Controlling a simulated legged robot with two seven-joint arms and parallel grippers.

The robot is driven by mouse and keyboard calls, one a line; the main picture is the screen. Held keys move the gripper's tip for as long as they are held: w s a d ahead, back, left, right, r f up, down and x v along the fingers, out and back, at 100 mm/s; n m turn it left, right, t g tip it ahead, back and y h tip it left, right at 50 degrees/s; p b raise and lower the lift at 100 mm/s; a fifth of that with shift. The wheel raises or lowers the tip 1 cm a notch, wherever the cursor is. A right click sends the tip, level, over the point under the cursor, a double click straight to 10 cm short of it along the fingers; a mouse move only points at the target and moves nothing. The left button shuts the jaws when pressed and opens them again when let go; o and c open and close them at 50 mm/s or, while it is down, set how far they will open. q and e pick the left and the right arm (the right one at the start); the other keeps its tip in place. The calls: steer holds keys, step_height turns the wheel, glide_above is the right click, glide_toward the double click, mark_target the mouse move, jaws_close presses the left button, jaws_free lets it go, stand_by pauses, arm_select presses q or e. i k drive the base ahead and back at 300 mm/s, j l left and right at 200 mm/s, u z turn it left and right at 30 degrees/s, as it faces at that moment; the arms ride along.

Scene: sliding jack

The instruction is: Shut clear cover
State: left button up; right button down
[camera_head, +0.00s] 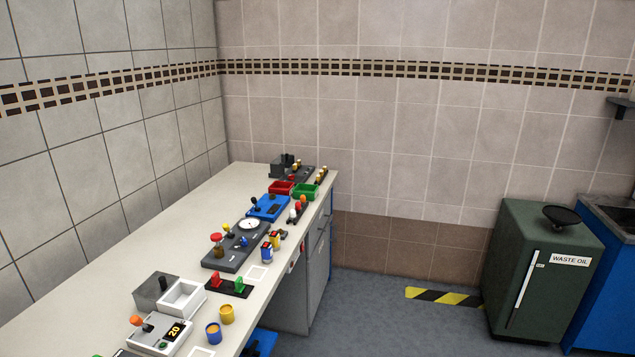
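I cannot clearly make out a clear cover in the head view. A white open-topped box (182,298) stands on the bench beside a grey box (152,291). Whether either carries a clear cover is too small to tell. A dark panel (236,245) farther along the bench holds a white round dial (249,224), a red knob (216,238) and a small lever. A blue panel (268,207) lies behind it. Neither of my grippers is in view.
The long bench (130,262) runs along the left wall, its left side bare. Yellow and blue cups (213,333) stand near its front edge. A green waste oil bin (545,270) stands at right. Open floor (390,325) lies between.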

mark_target(287, 157)
steer(key=i+l+z, duration=0.3)
steer(key=i, duration=0.6)
steer(key=i+l+z, duration=0.15)
steer(key=i+z, duration=0.15)
steer(key=i, duration=0.6)
steer(key=i+u, duration=0.45)
steer(key=i+l+u, duration=0.2)
steer(key=u, duration=0.3)
steer(key=i+l+u, duration=0.3)
steer(key=u, duration=0.15)
steer(key=i+l+u, duration=0.25)
steer(key=l+u, duration=0.25)
steer(key=i+l+u, duration=0.35)
steer(key=l+u, duration=0.15)
steer(key=l, duration=0.2)
steer(key=i+l+u, duration=0.1)
steer(key=l+u, duration=0.15)
steer(key=i+l+u, duration=0.1)
steer(key=l+u, duration=0.2)
steer(key=l, duration=0.2)
steer(key=l+u, duration=0.25)
steer(key=l, duration=0.2)
